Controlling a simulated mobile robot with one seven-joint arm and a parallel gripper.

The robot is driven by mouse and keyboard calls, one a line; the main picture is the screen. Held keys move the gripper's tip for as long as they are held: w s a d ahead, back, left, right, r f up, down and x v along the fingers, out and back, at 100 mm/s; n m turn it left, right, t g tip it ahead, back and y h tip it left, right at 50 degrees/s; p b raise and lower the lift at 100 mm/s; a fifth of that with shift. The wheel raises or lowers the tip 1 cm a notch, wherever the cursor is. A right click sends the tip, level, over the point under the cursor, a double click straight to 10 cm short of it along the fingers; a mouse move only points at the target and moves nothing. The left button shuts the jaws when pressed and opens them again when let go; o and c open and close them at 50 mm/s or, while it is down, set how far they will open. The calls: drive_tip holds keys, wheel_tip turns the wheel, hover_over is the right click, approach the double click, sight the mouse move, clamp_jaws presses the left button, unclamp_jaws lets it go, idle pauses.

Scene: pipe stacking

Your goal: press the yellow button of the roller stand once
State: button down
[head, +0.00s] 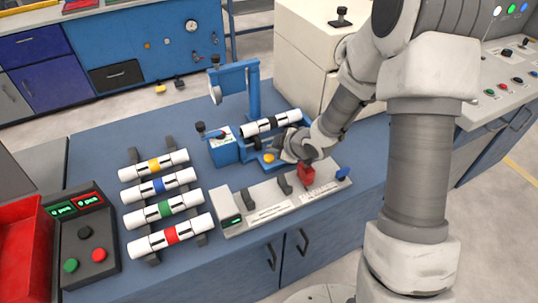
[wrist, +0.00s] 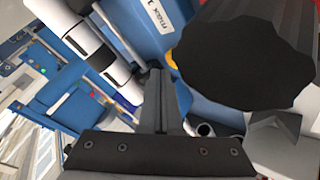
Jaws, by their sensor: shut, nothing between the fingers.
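The blue roller stand (head: 226,151) is on the blue bench in the head view, with a white and black pipe (head: 255,128) lying on it. Its yellow button (head: 268,157) shows at the front of the stand, just left of my gripper (head: 283,153). In the wrist view a sliver of yellow, likely the button (wrist: 170,59), shows at the edge of a large dark shape that hides the rest. My gripper (wrist: 158,75) is shut and empty there, its fingertips close to the stand. I cannot tell whether it touches the button.
Several banded pipes lie on a rack (head: 168,143) at the left. A grey fixture (head: 235,222) with a red clamp (head: 306,174) sits in front of the stand. A button box (head: 88,252) and a red bin (head: 22,235) are at the far left.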

sight(274, 158)
drive_tip(key=shift+r+p, duration=2.1)
drive_tip(key=shift+r, duration=0.35)
drive_tip(key=shift+d+r, duration=0.2)
drive_tip(key=shift+r, duration=0.1)
drive_tip(key=s+d+r+m+h, duration=0.3)
drive_tip(key=s+d+r+m, duration=0.15)
drive_tip(key=r, duration=0.35)
drive_tip(key=s+d+r+m+h, duration=0.35)
drive_tip(key=d+r, duration=0.25)
drive_tip(key=r, duration=0.2)
drive_tip(key=s+r+m+g, duration=0.1)
drive_tip(key=s+r+m, duration=0.2)
drive_tip(key=s, duration=0.6)
drive_tip(key=s+a+r+m+g+y, duration=0.1)
drive_tip(key=s+r+m, duration=0.3)
drive_tip(key=s, duration=0.6)
drive_tip(key=shift+s+m, duration=0.25)
drive_tip(key=shift+m, duration=0.15)
